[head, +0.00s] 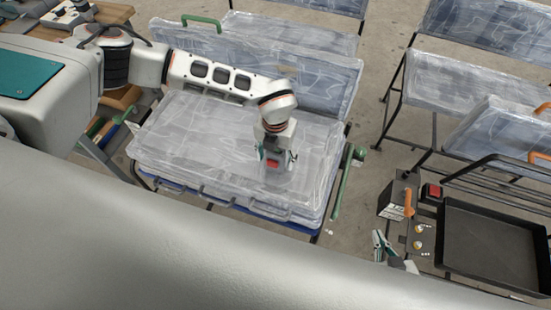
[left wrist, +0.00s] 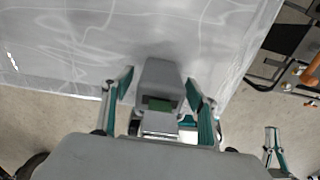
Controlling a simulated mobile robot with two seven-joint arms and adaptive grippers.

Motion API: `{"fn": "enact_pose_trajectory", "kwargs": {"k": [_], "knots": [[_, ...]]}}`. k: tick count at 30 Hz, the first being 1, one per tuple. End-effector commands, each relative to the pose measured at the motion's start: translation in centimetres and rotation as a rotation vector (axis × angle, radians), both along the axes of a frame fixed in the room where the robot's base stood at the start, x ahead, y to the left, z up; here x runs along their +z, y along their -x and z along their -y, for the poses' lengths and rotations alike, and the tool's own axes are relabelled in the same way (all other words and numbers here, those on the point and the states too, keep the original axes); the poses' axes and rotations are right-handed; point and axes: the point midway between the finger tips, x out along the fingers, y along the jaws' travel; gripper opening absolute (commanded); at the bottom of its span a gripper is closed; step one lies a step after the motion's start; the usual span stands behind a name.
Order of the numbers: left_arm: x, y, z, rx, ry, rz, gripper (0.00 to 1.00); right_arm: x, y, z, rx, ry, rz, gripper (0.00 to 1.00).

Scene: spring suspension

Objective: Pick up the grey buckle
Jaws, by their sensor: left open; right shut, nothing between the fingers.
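My left gripper (head: 277,160) points down over the plastic-wrapped seat and is open. In the left wrist view its teal-edged fingers (left wrist: 161,100) stand apart on either side of a grey block with a small green patch, which looks like the grey buckle (left wrist: 155,76). In the head view, a dark grey piece with a red patch shows at the gripper; I cannot tell whether it is the buckle or part of the gripper. My right gripper (head: 382,243) is shut and empty at the lower right, away from the seat.
The wrapped seat (head: 195,135) has a wrapped backrest (head: 310,85) behind it. A green armrest (head: 344,180) is at its right. A black tray (head: 490,245) and a box with an orange handle (head: 397,198) are at the right. More wrapped chairs stand behind on the floor.

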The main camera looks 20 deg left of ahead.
Motion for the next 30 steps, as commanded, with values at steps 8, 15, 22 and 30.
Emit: {"fn": "enact_pose_trajectory", "kwargs": {"k": [8,15,22,30], "knots": [[-1.36,-0.01,-0.02,0.0,0.0,0.001,0.58,0.02,-0.17,-0.03,0.0,0.0,0.003,0.0],[-1.32,-0.01,-0.02,0.0,0.001,0.001,0.25,0.06,-0.21,-0.03,-0.001,-0.002,0.004,0.0],[-1.29,-0.04,0.0,0.0,0.001,0.001,0.12,0.13,-0.25,-0.03,-0.001,-0.002,0.005,0.0],[-0.62,-0.12,0.0,0.0,0.002,0.003,0.12,0.21,-0.27,-0.03,-0.002,-0.002,0.006,0.0]]}}
